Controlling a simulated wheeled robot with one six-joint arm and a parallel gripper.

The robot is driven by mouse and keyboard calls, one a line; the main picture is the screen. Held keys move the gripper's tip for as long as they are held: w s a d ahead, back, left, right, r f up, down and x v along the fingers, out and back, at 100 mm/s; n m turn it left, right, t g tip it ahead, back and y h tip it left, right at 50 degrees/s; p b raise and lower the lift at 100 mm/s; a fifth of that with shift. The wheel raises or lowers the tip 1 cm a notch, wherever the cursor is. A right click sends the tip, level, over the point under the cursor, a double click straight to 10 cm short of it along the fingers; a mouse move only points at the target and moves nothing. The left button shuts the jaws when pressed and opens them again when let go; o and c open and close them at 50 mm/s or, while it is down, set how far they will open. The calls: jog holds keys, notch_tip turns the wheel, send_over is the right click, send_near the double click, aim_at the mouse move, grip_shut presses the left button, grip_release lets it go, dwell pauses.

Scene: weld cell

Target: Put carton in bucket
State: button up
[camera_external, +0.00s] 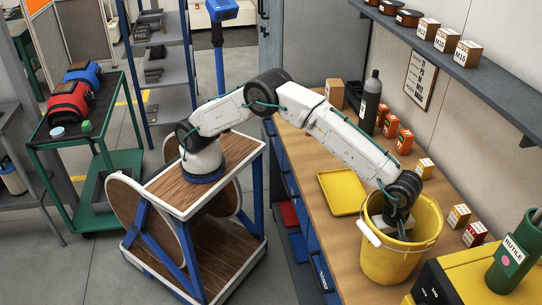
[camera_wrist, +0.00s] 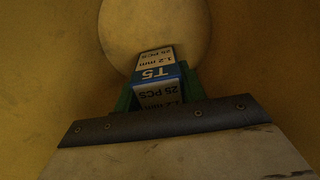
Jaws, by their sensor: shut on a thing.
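A yellow bucket (camera_external: 378,265) with a wire handle stands on the wooden workbench. My gripper (camera_external: 396,226) reaches down inside the bucket's mouth, and its fingertips are hidden in the external view. In the wrist view, my gripper (camera_wrist: 158,88) is shut on a small carton (camera_wrist: 154,72) with a blue and white label reading T5, 1.2 mm and 25 PCS. Green finger parts show on both sides of the carton. The bucket's yellow inner wall (camera_wrist: 50,70) surrounds it, and the round bottom lies beyond. I cannot tell whether the carton touches the bottom.
A yellow tray (camera_external: 342,192) lies on the workbench (camera_external: 318,222) left of the bucket. Small cartons (camera_external: 459,216) stand to its right. A yellow case (camera_external: 470,270) and a green RUTILE canister (camera_external: 512,250) are in front. A dark bottle (camera_external: 370,102) and orange boxes stand behind. A shelf hangs above.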

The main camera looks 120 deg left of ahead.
jog(key=shift+f, duration=0.25)
jog(key=shift+f, duration=0.2)
jog(key=o, duration=1.1)
notch_tip(320, 180, up, 12)
jog(key=shift+r, duration=0.25)
